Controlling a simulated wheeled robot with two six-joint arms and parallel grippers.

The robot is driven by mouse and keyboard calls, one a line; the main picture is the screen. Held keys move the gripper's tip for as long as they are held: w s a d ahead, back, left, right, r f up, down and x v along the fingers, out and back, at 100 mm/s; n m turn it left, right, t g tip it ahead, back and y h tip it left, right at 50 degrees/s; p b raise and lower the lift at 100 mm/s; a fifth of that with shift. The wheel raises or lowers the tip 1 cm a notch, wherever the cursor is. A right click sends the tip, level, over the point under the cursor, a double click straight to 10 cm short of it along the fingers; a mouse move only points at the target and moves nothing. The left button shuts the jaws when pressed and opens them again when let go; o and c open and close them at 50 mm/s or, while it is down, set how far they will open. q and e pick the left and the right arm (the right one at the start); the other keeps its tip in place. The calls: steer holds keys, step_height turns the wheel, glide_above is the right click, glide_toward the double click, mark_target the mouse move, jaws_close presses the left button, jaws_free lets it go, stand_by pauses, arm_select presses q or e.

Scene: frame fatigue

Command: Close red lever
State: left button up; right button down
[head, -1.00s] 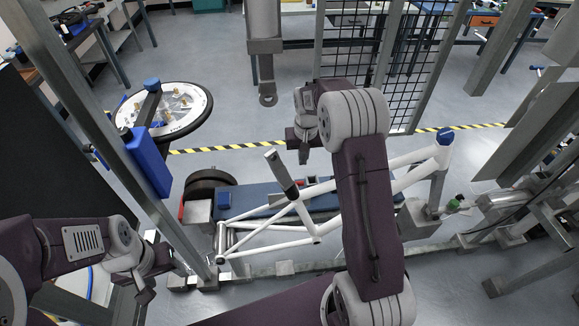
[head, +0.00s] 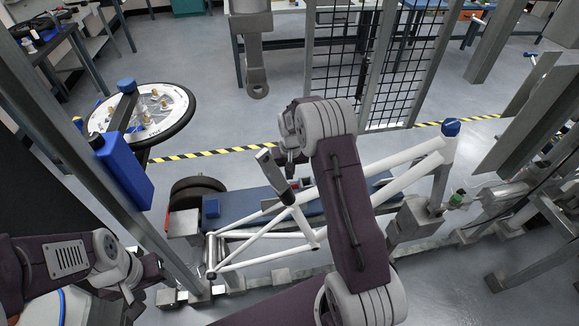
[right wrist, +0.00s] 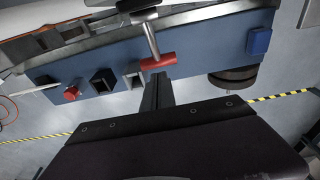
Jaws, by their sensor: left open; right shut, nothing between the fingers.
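The red lever (right wrist: 158,62) shows in the right wrist view as a short red crossbar on a metal rod, in front of a blue panel (right wrist: 200,50). My right gripper (right wrist: 158,82) is shut and empty, its fingertips just below the red bar in the picture; I cannot tell whether they touch it. In the head view my right gripper (head: 288,156) is over the far side of the bike frame, and my arm hides part of that area. My left gripper (head: 138,290) is open at the lower left, away from the lever.
A white bicycle frame (head: 270,255) stands clamped in front of the blue bench. A red button (right wrist: 71,92) and square sockets lie left of the lever in the wrist view. A wheel (head: 150,115) and a metal post (head: 90,150) stand at left.

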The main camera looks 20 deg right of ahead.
steer(key=shift+w+f, duration=0.15)
steer(key=shift+f, duration=1.25)
